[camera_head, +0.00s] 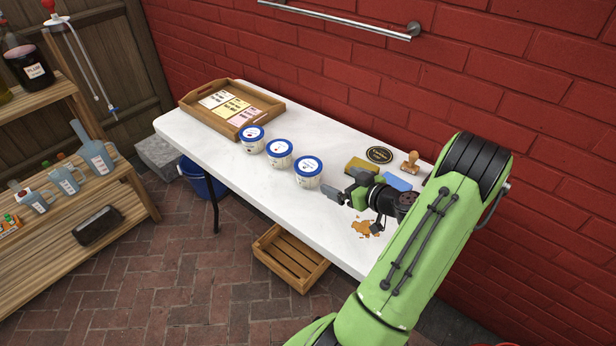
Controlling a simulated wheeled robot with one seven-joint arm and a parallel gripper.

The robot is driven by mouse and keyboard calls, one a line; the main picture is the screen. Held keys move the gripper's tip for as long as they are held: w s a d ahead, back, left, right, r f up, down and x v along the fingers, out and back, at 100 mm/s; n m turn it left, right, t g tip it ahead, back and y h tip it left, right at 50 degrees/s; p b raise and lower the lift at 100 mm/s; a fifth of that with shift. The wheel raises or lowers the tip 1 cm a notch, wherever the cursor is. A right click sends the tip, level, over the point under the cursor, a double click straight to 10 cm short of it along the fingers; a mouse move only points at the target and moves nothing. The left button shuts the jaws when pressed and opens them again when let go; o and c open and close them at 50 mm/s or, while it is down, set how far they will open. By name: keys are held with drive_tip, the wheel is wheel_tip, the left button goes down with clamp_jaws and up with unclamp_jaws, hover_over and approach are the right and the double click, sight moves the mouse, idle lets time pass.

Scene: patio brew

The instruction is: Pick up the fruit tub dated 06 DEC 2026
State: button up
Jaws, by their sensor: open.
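Three fruit tubs with blue-rimmed lids and white labels stand in a row on the white table (350,242). They are the left tub (253,139), the middle tub (279,153) and the right tub (308,172). The print on their lids is too small to read, so I cannot tell which is dated 06 DEC 2026. My gripper (341,186) is open and empty. It is above the table, just right of the right tub, with its fingers pointing left toward it. It appears apart from that tub.
A wooden tray (190,107) with several cards stands at the table's far left. Behind my gripper are a yellow-green sponge (360,165), a round black sign (379,155), a wooden stamp (410,162) and a blue item (398,184). A brown spill (364,228) lies near the front edge.

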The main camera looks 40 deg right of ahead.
sight(313, 169)
drive_tip(key=x, duration=0.7)
drive_tip(key=b+x, duration=0.1)
drive_tip(key=x, duration=0.7)
drive_tip(key=shift+w+a, duration=0.2)
drive_tip(key=shift+w, duration=0.05)
